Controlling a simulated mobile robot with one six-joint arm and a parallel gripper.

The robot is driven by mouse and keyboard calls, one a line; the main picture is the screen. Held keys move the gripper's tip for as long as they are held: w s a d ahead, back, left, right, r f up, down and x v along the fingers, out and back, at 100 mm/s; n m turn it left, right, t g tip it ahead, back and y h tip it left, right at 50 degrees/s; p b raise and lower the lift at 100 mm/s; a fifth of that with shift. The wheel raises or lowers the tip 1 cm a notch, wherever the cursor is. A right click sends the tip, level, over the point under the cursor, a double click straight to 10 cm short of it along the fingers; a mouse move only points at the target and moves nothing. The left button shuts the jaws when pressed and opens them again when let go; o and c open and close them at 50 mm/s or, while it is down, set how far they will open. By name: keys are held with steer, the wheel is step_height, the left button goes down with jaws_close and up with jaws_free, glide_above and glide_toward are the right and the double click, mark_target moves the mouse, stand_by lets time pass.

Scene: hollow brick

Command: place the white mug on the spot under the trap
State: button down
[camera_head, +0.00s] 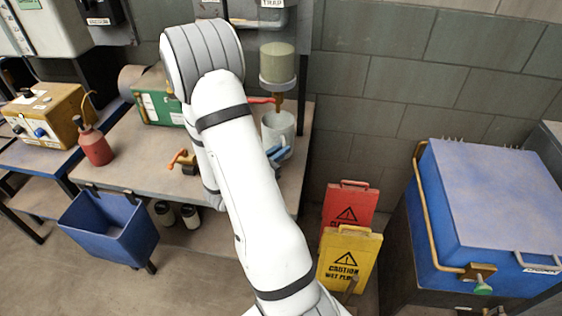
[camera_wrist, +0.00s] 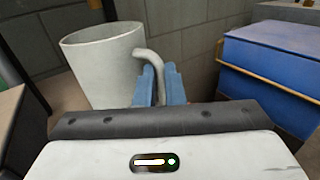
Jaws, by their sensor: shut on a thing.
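The white mug (camera_head: 279,132) is upright at the right end of the bench, beneath the trap (camera_head: 277,66) with its pale bowl and brass outlet. My gripper (camera_head: 278,153) has blue fingers and is at the mug's near side. In the wrist view the mug (camera_wrist: 103,62) stands upright at the left, with its handle toward me. My gripper (camera_wrist: 160,82) is shut on the mug's handle there. The spot under the mug is hidden, and I cannot tell whether the mug's base touches the bench.
The bench (camera_head: 120,168) also holds a green box (camera_head: 158,108), a red oil can (camera_head: 95,146) and an orange-handled valve (camera_head: 183,160). Red (camera_head: 350,203) and yellow (camera_head: 347,258) caution signs stand on the floor at right. A blue chest (camera_head: 490,210) is further right. A block wall is behind.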

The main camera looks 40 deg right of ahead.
steer(key=shift+f, duration=2.1)
steer(key=shift+f+b, duration=0.2)
steer(key=shift+b, duration=0.1)
steer(key=c, duration=1.5)
jaws_free()
steer(key=shift+r, duration=0.15)
